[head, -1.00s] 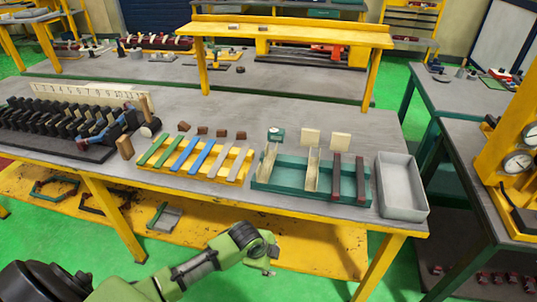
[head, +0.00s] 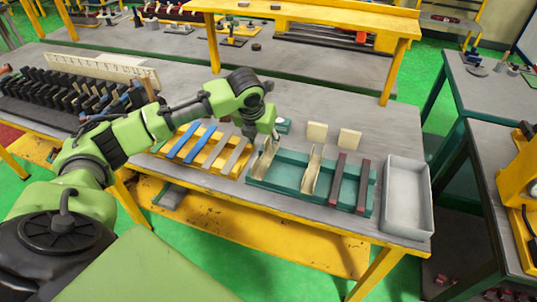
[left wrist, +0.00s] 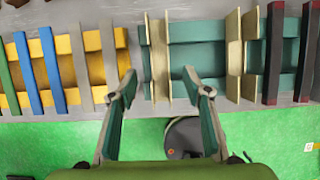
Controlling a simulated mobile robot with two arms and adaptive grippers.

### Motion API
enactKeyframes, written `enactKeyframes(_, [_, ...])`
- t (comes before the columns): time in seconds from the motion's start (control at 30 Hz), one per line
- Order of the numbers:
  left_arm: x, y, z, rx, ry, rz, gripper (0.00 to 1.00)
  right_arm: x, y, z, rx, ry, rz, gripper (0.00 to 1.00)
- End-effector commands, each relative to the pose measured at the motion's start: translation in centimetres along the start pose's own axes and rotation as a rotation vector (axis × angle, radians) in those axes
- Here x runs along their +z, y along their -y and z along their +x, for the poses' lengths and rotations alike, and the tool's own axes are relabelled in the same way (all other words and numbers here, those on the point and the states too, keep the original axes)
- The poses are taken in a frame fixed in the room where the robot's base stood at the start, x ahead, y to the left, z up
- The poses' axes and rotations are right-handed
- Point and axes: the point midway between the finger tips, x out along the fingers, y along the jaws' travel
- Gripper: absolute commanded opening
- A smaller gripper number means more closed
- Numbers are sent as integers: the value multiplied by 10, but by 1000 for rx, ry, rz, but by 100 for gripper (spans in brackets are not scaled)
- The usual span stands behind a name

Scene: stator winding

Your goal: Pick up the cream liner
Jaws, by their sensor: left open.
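Two cream liners, folded like channels, lie across the teal tray (head: 285,181). The left cream liner (head: 264,162) is at the tray's left end, and the other cream liner (head: 312,171) is to its right. My left gripper (head: 263,142) is open and empty, over the back end of the left liner. In the left wrist view, the left gripper (left wrist: 160,80) has its fingers spread, with the left liner (left wrist: 159,62) lined up between them. The second liner (left wrist: 241,52) is right of the fingers there. My right gripper is not in view.
Two dark red bars (head: 337,178) lie on the tray's right part. A grey open bin (head: 407,226) stands right of it. A yellow rack (head: 212,166) with blue and grey strips is left. Two cream blocks (head: 317,131) stand behind the tray.

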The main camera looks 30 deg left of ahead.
Motion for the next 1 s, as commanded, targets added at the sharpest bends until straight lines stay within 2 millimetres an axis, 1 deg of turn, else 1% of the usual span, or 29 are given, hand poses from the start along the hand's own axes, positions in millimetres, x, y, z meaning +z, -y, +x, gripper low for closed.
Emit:
enactKeyframes(0.03, [-1, 0, 9, 0, -5, -1, 45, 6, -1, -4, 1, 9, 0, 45])
enactKeyframes(0.13, [0, 1, 26, -2, -2, -3, 45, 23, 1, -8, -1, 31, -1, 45])
enactKeyframes(0.23, [0, 0, 37, -1, 0, -2, 45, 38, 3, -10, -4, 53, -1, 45])
enactKeyframes(0.3, [0, 1, 41, -1, 1, -1, 45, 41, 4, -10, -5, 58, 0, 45])
enactKeyframes(0.37, [0, 1, 44, -1, 0, -1, 45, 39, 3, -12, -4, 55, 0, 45])
enactKeyframes(0.43, [1, 1, 50, -1, -1, -3, 45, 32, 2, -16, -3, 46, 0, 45])
enactKeyframes(0.53, [1, 0, 64, 0, -2, -4, 45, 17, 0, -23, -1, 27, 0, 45])
enactKeyframes(0.63, [1, 1, 79, -1, -1, -4, 45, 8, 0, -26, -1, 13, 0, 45])
enactKeyframes(0.7, [1, 0, 86, 0, 0, -3, 45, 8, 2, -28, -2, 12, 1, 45])
enactKeyframes(0.8, [0, 0, 93, -1, 2, -1, 45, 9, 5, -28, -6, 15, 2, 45])
enactKeyframes(1.0, [0, 0, 94, 0, 2, -1, 45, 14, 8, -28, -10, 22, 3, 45])
